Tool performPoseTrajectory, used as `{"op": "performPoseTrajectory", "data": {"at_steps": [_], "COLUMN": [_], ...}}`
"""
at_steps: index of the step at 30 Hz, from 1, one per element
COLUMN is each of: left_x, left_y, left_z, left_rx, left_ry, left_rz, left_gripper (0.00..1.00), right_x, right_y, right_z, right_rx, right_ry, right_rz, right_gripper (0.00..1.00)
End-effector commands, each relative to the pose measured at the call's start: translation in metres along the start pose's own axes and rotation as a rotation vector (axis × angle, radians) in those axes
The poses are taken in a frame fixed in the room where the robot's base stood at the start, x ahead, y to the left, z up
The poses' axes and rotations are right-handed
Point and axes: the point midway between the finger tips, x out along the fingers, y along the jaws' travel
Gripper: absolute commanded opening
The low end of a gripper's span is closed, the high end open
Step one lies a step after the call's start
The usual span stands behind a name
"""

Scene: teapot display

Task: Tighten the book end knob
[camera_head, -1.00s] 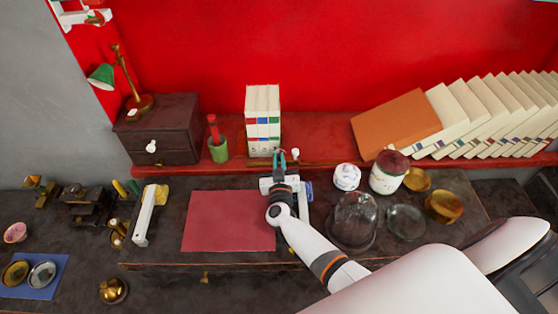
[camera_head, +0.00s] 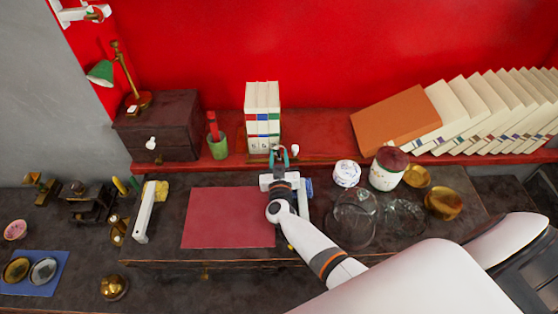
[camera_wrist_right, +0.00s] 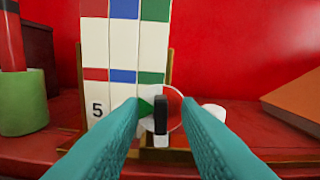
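The book end (camera_wrist_right: 168,70) is a thin wooden frame around several white books (camera_head: 262,120) with coloured bands on their spines, on the red shelf. A small dark upright knob (camera_wrist_right: 161,114) shows low at its front in the right wrist view, with a pale and red round patch around it. My right gripper (camera_wrist_right: 161,106) has two teal fingers, one on each side of the knob, with visible gaps. It is open and holds nothing. In the head view the right gripper (camera_head: 279,153) is at the foot of the books and hides the knob. My left gripper is not seen.
A green cup (camera_head: 218,148) stands left of the books and a small white knob-like thing (camera_head: 295,153) right of them. A white pot (camera_head: 346,174), a red-lidded jar (camera_head: 388,170) and a glass dome (camera_head: 354,220) stand to the right. A red mat (camera_head: 228,218) lies left of my arm.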

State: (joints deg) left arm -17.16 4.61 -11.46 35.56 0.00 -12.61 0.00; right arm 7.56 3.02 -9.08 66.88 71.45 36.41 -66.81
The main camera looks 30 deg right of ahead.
Motion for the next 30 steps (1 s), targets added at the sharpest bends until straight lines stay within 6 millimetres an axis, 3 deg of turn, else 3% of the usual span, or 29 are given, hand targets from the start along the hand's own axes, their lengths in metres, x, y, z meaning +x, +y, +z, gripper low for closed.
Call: {"op": "performPoseTrajectory", "data": {"at_steps": [5,18,24,30], "left_x": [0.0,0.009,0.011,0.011], "left_y": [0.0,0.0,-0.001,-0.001], "left_z": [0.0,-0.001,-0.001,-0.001], "left_rx": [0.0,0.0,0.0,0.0], "left_ry": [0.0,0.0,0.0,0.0], "left_rz": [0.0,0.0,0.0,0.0], "left_gripper": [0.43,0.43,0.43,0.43], "right_x": [-0.017,-0.103,-0.119,-0.12], "right_y": [0.001,0.0,0.0,0.0], "right_z": [-0.001,-0.002,-0.001,0.0], "right_rx": [0.002,0.002,0.0,0.0], "right_ry": [0.002,0.003,0.002,0.001], "right_rz": [0.001,-0.001,0.0,0.0], "right_gripper": [0.3,0.3,0.3,0.3]}}
